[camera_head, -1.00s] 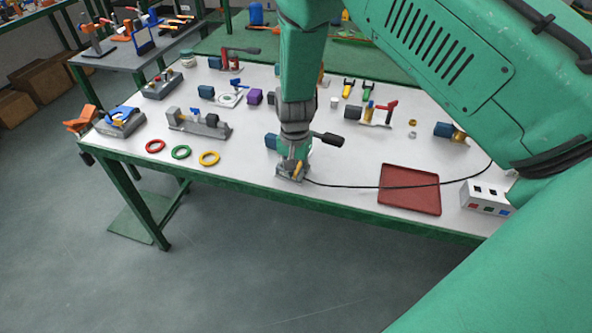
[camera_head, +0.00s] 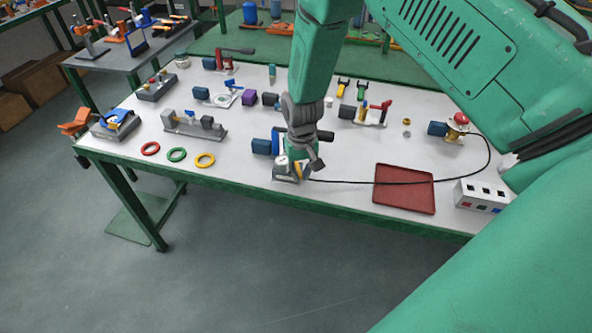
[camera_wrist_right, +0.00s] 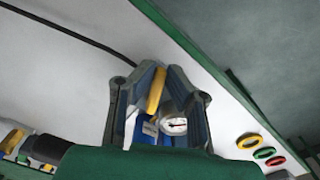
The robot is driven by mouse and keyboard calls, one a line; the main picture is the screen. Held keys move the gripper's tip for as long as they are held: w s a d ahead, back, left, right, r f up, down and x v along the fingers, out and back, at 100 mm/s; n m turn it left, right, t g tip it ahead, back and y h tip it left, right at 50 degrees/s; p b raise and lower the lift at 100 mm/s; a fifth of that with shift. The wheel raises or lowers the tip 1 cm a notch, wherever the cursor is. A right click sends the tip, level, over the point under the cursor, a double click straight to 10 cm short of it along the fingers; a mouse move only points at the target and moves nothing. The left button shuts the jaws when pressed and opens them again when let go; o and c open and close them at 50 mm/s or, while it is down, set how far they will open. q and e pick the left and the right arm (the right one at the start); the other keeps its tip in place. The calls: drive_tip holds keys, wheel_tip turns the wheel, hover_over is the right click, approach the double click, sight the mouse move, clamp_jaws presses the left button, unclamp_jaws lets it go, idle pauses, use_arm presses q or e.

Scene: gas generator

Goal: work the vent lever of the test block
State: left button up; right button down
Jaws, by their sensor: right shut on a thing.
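The test block (camera_head: 287,175) is a small grey block at the table's near edge, with a round white gauge and a yellow lever (camera_head: 298,169). My right gripper (camera_head: 300,164) is down over it and covers part of it. In the right wrist view the yellow vent lever (camera_wrist_right: 156,90) stands between the dark fingers of my right gripper (camera_wrist_right: 160,85), beside the gauge (camera_wrist_right: 175,124). The gripper is shut on the lever; the exact contact is hard to see. My left gripper is not in view.
Yellow, green and red rings lie left, the yellow ring (camera_head: 204,160) closest. A blue-bodied fixture (camera_head: 261,146) stands just behind the gripper.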

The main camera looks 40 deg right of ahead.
drive_tip(key=shift+s+d+f+n, duration=0.1)
drive_tip(key=shift+s+d+n, duration=0.05)
drive_tip(key=shift+d+n, duration=1.15)
drive_tip(key=shift+a, duration=0.5)
drive_tip(key=shift+d, duration=0.3)
drive_tip(key=shift+a, duration=0.1)
drive_tip(key=c, duration=1.6)
unclamp_jaws()
wheel_tip(320, 180, up, 12)
